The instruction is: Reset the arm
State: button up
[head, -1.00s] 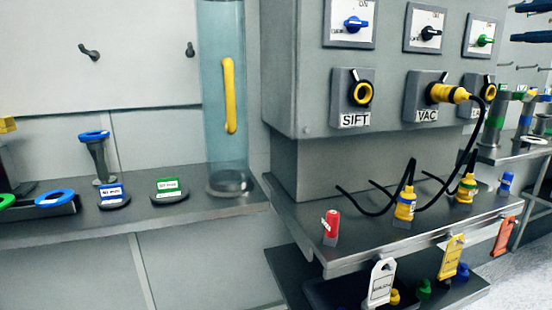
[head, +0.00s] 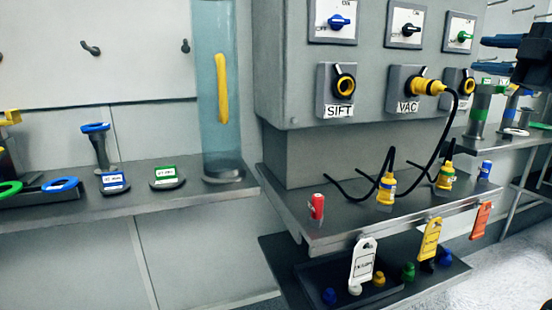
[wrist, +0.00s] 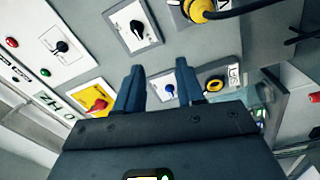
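My gripper (head: 484,54) is at the upper right of the head view, its two blue fingers pointing left. In the wrist view its fingertips (wrist: 160,76) are spread apart with nothing held between them. The fingers are in front of a grey control panel (wrist: 210,50) with switches and sockets. I cannot tell from the wrist view whether they touch it; no contact shows.
A grey cabinet (head: 275,70) carries switches, with a yellow plug and black cable in the VAC socket (head: 406,82). Several plugs and tags sit on shelves below. A clear tube (head: 210,120) stands left.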

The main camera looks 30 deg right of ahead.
jog(key=w+a+f+m, duration=0.3)
jog(key=a+f+m, duration=0.15)
jog(key=f, duration=0.65)
jog(key=w+a+f+m, duration=0.4)
jog(key=a+f, duration=0.2)
jog(key=f, duration=0.4)
jog(key=s+a+f+m+g, duration=0.1)
jog(key=s+a+f+m, duration=0.15)
jog(key=a+f, duration=0.5)
jog(key=s+a+f+m+g, duration=0.15)
jog(key=s+a+f, duration=0.25)
jog(key=a+f, duration=0.4)
jog(key=s+a+f+m+y, duration=0.1)
jog(key=s+a+f, duration=0.7)
jog(key=s, duration=0.4)
jog(key=s+a+r+y, duration=0.1)
jog(key=s+a+y, duration=0.15)
jog(key=s, duration=0.35)
jog(key=s+a+r+y, duration=0.1)
jog(key=s+a+r, duration=0.1)
jog(key=s+a, duration=0.35)
notch_tip(320, 180, up, 13)
jog(key=s+d+p, duration=0.1)
jog(key=p, duration=1.2)
jog(key=shift+s+d+n+g, duration=0.2)
jog(key=shift+s+n+g, duration=0.05)
jog(key=shift+n+g, duration=0.2)
jog(key=shift+c, duration=0.2)
